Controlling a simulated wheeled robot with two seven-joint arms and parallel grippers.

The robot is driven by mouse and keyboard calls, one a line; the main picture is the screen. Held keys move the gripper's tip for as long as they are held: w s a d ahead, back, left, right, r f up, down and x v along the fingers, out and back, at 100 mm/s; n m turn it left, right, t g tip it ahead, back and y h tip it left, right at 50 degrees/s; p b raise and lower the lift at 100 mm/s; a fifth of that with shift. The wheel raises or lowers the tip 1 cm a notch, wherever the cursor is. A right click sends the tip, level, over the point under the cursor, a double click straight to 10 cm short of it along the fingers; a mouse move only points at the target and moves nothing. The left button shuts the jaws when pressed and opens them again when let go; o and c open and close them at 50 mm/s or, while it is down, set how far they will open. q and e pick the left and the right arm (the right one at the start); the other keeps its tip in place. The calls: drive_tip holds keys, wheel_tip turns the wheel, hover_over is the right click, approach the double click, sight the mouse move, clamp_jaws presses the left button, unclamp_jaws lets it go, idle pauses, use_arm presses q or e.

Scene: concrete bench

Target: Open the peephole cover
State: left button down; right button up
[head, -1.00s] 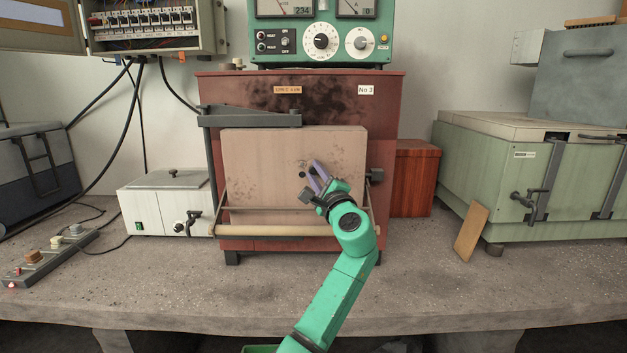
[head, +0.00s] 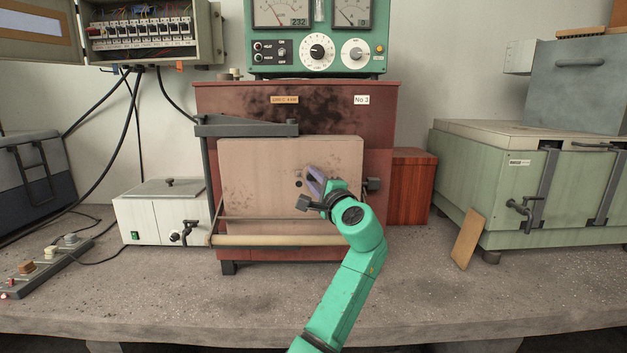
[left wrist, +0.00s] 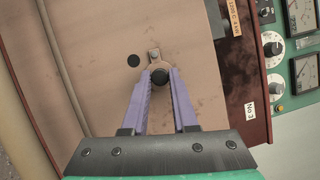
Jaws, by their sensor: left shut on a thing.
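The peephole cover (left wrist: 155,64) is a small pale plate with a dark knob, on the buff front panel (head: 245,175) of the red-brown furnace (head: 240,105). A small metal fixing (left wrist: 154,54) shows at its far end in the left wrist view. A round dark hole (left wrist: 133,60) lies uncovered beside it; in the head view the hole (head: 299,184) is just left of my fingers. My left gripper (head: 310,172) is shut on the cover's knob (left wrist: 160,76), with its purple fingertips on either side. The fingers hide the cover in the head view. My right gripper is out of view.
A horizontal handle bar (head: 270,240) crosses the furnace front below my gripper, and a grey bracket (head: 245,126) stands out at upper left. A white box (head: 160,210) stands to the left and a leaning board (head: 467,238) to the right. The front bench top is clear.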

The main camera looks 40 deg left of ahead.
use_arm(q)
drive_tip(key=c, duration=0.7)
unclamp_jaws()
drive_tip(key=b+v, duration=0.2)
drive_tip(key=v, duration=1.2)
drive_tip(key=shift+s+d, duration=0.1)
drive_tip(key=shift+d, duration=0.15)
